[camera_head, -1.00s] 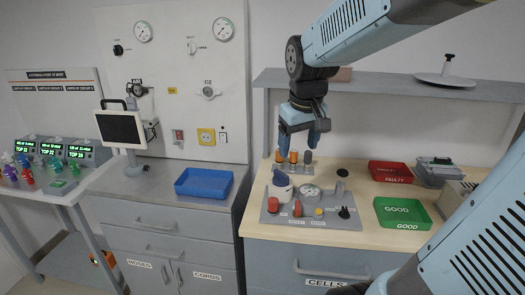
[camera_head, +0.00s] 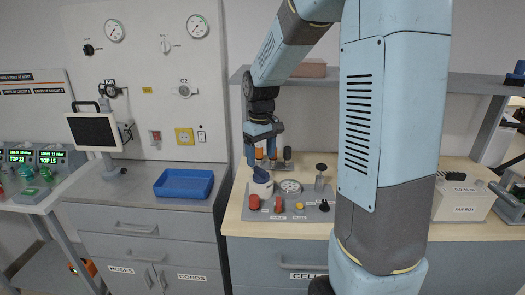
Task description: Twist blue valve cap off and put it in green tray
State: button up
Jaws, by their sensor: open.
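A pale round housing (camera_head: 261,190) with a blue cap (camera_head: 261,175) on top stands at the left of the grey panel on the wooden bench. My gripper (camera_head: 251,160) points down just above and slightly left of the blue cap. Its jaws are open; whether they touch the cap cannot be told at this size. The green tray is hidden behind my large blue arm link, which covers the right of the bench.
The grey panel (camera_head: 288,213) carries red, orange and black knobs and a round gauge (camera_head: 291,187). A black-topped post (camera_head: 320,175) stands behind it. A blue tray (camera_head: 184,183) sits on the left cabinet. A pale box (camera_head: 461,198) stands at the right. A shelf (camera_head: 310,82) spans above.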

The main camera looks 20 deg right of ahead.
aim_at(261, 169)
jog(key=shift+f, duration=3.2)
jog(key=shift+c, duration=0.4)
jog(key=c, duration=0.8)
jog(key=o, duration=0.5)
jog(key=c, duration=0.4)
jog(key=n, duration=0.4)
jog(key=shift+n, duration=0.3)
jog(key=n, duration=0.4)
jog(key=shift+n, duration=0.3)
